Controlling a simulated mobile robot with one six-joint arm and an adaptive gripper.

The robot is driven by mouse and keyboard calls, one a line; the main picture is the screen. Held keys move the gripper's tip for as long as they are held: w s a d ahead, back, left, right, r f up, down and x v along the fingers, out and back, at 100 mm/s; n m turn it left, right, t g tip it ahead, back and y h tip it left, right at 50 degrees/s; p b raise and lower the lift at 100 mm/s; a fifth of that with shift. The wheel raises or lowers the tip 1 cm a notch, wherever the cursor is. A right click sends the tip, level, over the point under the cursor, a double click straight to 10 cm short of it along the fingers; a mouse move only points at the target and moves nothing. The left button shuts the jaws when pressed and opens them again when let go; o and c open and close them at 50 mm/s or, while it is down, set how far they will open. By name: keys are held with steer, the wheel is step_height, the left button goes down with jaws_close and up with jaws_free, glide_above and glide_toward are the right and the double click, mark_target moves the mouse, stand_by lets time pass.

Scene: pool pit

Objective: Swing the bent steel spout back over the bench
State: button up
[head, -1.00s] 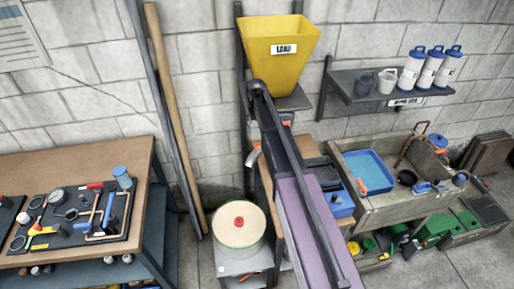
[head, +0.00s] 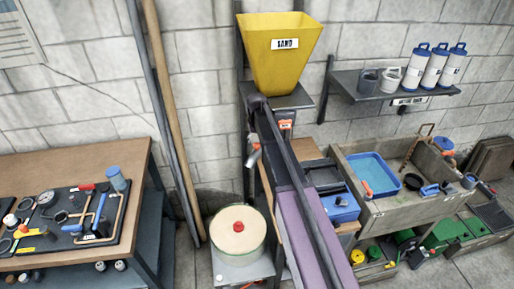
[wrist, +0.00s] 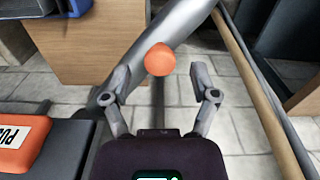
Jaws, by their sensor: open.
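The bent steel spout (wrist: 185,25) crosses the top of the wrist view as a thick grey tube. An orange ball knob (wrist: 159,60) shows in front of it. My gripper (wrist: 160,82) is open, with one finger on each side of the knob's line and nothing between the fingertips. I cannot tell whether either finger touches the knob or tube. In the head view, a short grey bent spout end with orange on top (head: 254,157) shows below the yellow hopper. My arm hides part of that area, and the gripper is not clear there. A wooden bench side (wrist: 95,40) stands beyond the tube.
An orange push panel (wrist: 20,140) on a dark box is close at the left of the wrist view. The yellow sand hopper (head: 279,50), a round drum (head: 237,240), a blue box (head: 340,207) and a stone trough (head: 395,208) surround the arm.

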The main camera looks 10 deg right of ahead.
steer(key=shift+f+b, duration=0.45)
steer(key=shift+f, duration=0.3)
jaws_close()
